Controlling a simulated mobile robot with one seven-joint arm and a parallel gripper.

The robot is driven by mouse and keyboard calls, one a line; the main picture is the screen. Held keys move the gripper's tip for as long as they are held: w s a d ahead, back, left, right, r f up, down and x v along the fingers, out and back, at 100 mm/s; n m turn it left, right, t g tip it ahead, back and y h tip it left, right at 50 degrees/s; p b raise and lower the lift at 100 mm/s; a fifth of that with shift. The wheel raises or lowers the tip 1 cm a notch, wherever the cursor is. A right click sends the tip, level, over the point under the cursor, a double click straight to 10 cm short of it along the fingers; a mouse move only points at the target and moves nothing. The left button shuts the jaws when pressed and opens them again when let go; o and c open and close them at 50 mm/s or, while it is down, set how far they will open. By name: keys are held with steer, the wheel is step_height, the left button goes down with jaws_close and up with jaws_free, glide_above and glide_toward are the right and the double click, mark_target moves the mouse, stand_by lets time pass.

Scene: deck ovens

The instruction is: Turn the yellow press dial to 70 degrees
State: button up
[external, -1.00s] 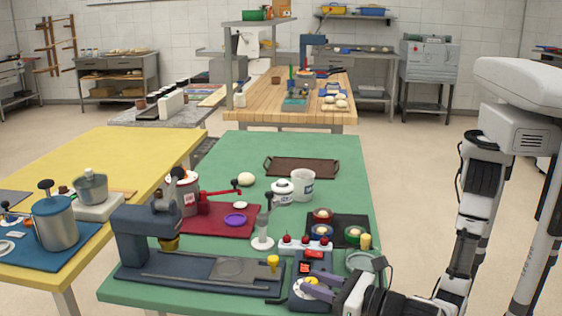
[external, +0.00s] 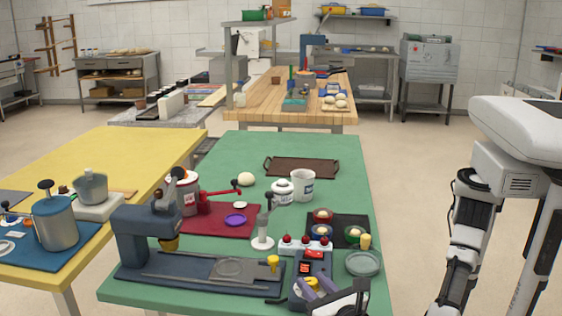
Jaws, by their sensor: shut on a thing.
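The yellow dial (external: 312,283) sits on top of a small dark control box (external: 299,282) with a lit red display (external: 305,267), at the front right of the green table. My gripper (external: 317,287) is over the box with its purple fingers around the dial, shut on it. The fingers hide part of the dial, and I cannot read its angle or the display. The dark blue-grey press (external: 135,240) with its long flat base stands to the left of the box.
A yellow knob (external: 272,262) stands at the right end of the press base. Red-knobbed controls (external: 306,246), a red-topped device (external: 314,256) and a round grey-green dish (external: 363,263) are close behind the box. The green table's (external: 230,160) far end is mostly clear.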

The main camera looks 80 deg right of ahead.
steer(key=shift+f+m+g+h+b, duration=0.1)
steer(key=shift+m+g+h+b, duration=0.3)
steer(key=shift+m+g+b, duration=0.15)
steer(key=shift+g, duration=0.35)
steer(key=o, duration=1)
steer(key=shift+c, duration=0.2)
steer(key=shift+w, duration=0.1)
steer(key=shift+a, duration=0.15)
steer(key=b+v, duration=0.2)
steer(key=v, duration=1.1)
steer(key=shift+s+a, duration=0.2)
steer(key=shift+a, duration=0.1)
